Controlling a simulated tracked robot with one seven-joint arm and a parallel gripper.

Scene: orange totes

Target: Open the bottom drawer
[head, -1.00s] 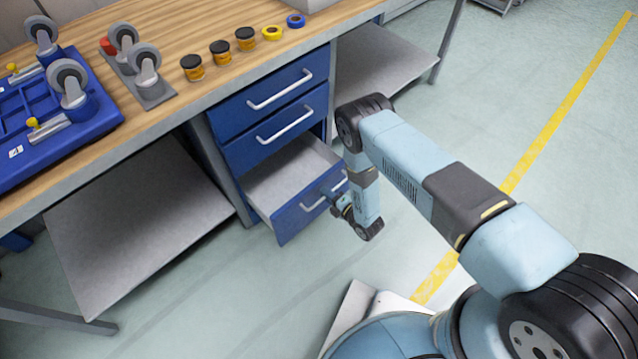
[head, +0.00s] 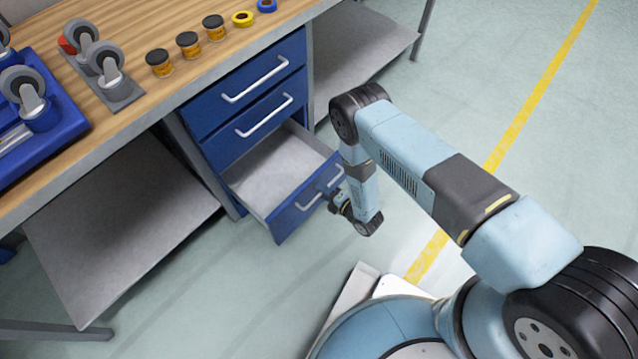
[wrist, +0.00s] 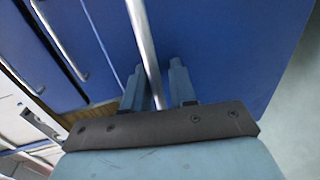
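The bottom drawer (head: 284,222) of the blue drawer unit is pulled well out, and its empty grey inside shows in the head view. Its blue front also fills much of the wrist view (wrist: 225,45). My gripper (head: 333,197) is at the right part of the drawer's light bar handle (head: 309,203). The fingertips are small and partly hidden by my arm in the head view.
Two upper drawers (head: 255,85) are shut. The wooden bench top (head: 130,50) carries casters, several small jars, tape rolls and a blue tray (head: 55,135). A low grey shelf (head: 120,225) lies left of the drawers. The floor in front is clear.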

